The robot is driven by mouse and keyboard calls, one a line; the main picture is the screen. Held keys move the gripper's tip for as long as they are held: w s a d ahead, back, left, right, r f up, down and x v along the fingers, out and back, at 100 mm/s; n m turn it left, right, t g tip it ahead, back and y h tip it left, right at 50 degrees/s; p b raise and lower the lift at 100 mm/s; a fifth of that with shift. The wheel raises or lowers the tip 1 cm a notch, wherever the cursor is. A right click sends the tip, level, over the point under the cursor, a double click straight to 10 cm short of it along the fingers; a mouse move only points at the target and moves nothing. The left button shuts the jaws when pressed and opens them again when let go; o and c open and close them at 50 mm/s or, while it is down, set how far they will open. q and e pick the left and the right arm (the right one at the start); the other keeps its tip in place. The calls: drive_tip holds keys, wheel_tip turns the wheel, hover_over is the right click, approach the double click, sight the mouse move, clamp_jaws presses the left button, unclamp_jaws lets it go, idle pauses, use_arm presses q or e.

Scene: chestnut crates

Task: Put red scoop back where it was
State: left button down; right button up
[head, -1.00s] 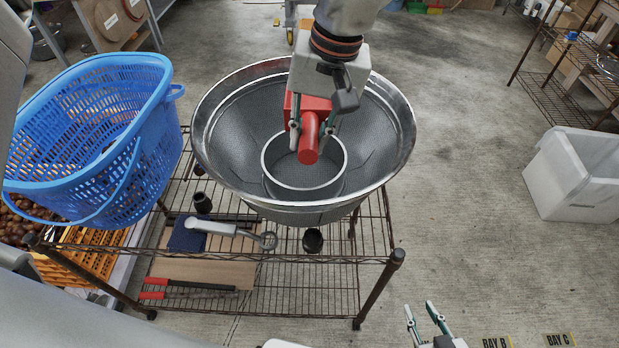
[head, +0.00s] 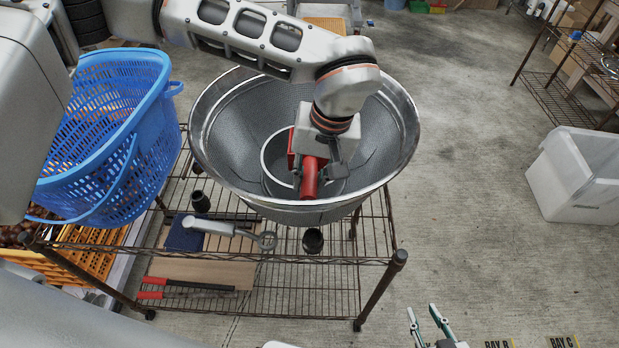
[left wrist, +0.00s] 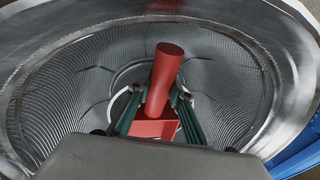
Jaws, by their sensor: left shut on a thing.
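The red scoop (head: 310,180) is in my left gripper (head: 311,186), which is shut on its handle inside the large metal mesh sieve (head: 215,130). In the left wrist view the scoop's handle (left wrist: 165,75) points up between the two fingers (left wrist: 158,98), with its red body below. A round ring (head: 268,158) at the sieve's bottom lies around and behind the scoop. Whether the scoop touches the mesh is hidden. My right gripper (head: 428,318) is open and empty at the bottom edge, over the floor.
The sieve stands on a wire rack (head: 330,285). A blue basket (head: 105,150) stands close on its left, partly behind my left arm. A grey-handled tool (head: 220,227) and dark cups lie on the rack. A white bin (head: 575,175) is at right, with clear floor between.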

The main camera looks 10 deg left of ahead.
use_arm(q)
drive_tip(key=shift+f, duration=0.45)
drive_tip(key=c, duration=1.8)
unclamp_jaws()
drive_tip(key=shift+r, duration=0.35)
drive_tip(key=r, duration=0.4)
drive_tip(key=d+r, duration=0.1)
drive_tip(key=r, duration=0.3)
drive_tip(key=d+r+p, duration=0.1)
drive_tip(key=r, duration=0.3)
drive_tip(key=shift+s+d, duration=0.15)
